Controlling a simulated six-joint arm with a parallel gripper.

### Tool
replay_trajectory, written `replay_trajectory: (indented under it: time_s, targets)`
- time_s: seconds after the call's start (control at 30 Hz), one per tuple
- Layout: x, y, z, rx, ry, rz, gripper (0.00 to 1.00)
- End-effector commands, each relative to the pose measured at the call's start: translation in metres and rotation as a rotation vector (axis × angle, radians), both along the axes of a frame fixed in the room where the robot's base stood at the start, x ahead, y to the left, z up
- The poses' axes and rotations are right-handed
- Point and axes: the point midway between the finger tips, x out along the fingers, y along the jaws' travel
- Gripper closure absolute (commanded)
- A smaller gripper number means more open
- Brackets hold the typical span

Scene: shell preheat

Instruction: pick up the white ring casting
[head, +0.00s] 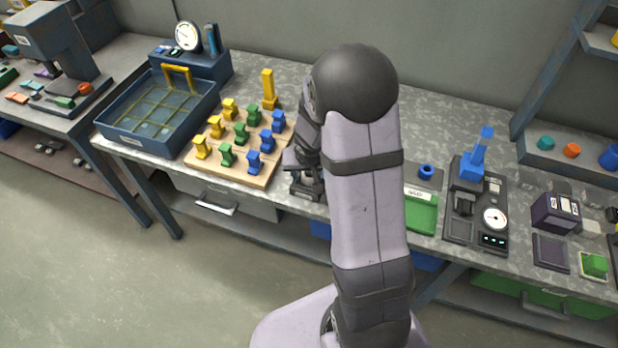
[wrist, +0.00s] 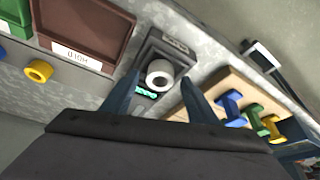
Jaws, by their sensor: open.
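The white ring casting (wrist: 160,73) shows in the wrist view on a dark grey holder (wrist: 178,47), with its dark hole facing the camera. My gripper (wrist: 160,82) is open, with one finger on each side of the ring in the picture. Nothing is held. I cannot tell how much height separates the fingertips from the ring. In the head view my gripper (head: 306,182) is over the bench just right of the wooden board. The ring is not visible there, hidden by my arm and gripper.
The wooden board (head: 226,171) with several yellow, green and blue pieces stands close to the gripper. A brown-red bin (wrist: 85,28) and a yellow ring (wrist: 38,71) lie left in the wrist view. A blue basin (head: 150,145) is farther left in the head view.

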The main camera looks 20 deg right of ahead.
Motion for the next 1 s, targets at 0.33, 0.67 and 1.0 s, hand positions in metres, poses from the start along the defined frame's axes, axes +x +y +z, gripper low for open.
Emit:
replay_trajectory:
  time_s: [0.33, 0.67, 1.0]
  targets:
    - [0.002, -0.001, -0.003, 0.0, -0.001, 0.0, 0.56]
    - [0.002, -0.001, -0.003, 0.0, -0.001, 0.0, 0.92]
    - [0.002, -0.001, 0.019, -0.001, -0.003, -0.001, 0.92]
